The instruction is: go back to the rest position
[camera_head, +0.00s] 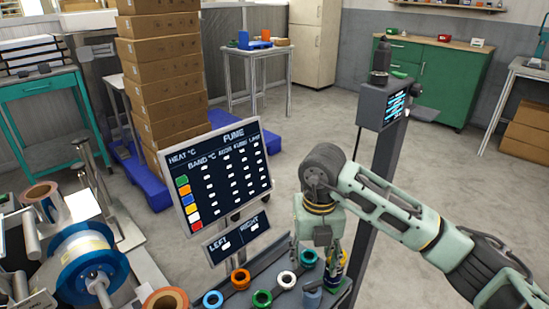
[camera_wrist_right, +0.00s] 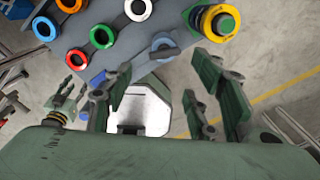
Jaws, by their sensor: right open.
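My right gripper (camera_head: 314,262) points down over the grey bench at the bottom of the head view. In the right wrist view its fingers (camera_wrist_right: 162,66) stand wide apart with nothing between them. Coloured reels lie on the bench: blue (camera_head: 213,299), orange (camera_head: 240,279), green (camera_head: 262,299), white (camera_head: 286,280) and grey (camera_head: 312,296).
A chart board (camera_head: 222,172) stands behind the reels, close to my right gripper. A dark post with a display (camera_head: 383,105) rises beside my right arm. A large blue-flanged reel (camera_head: 88,262) sits at lower left. Stacked boxes (camera_head: 165,75) stand behind; floor is open at right.

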